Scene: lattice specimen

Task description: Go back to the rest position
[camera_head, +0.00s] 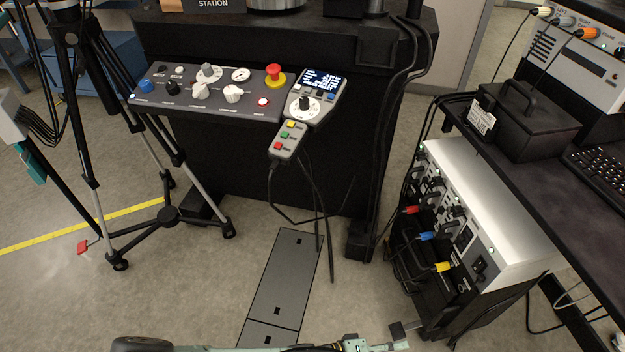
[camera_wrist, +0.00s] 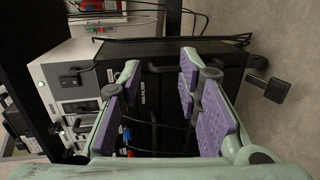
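My gripper (camera_wrist: 160,62) is open in the wrist view, with its two pale green fingers and purple pads spread apart. Nothing is held between them. Behind the gap is the dark side of a cabinet with a label, apart from the pads as far as I can tell. In the head view only a sliver of my pale green arm shows along the bottom edge, so the fingers cannot be made out well there.
A black-and-white power unit (camera_head: 490,215) with coloured plugs stands at right, under a dark desk (camera_head: 560,180). A control panel (camera_head: 215,95) with a red button is on the station ahead. A tripod (camera_head: 165,215) stands left. Floor (camera_head: 190,290) is clear at lower left.

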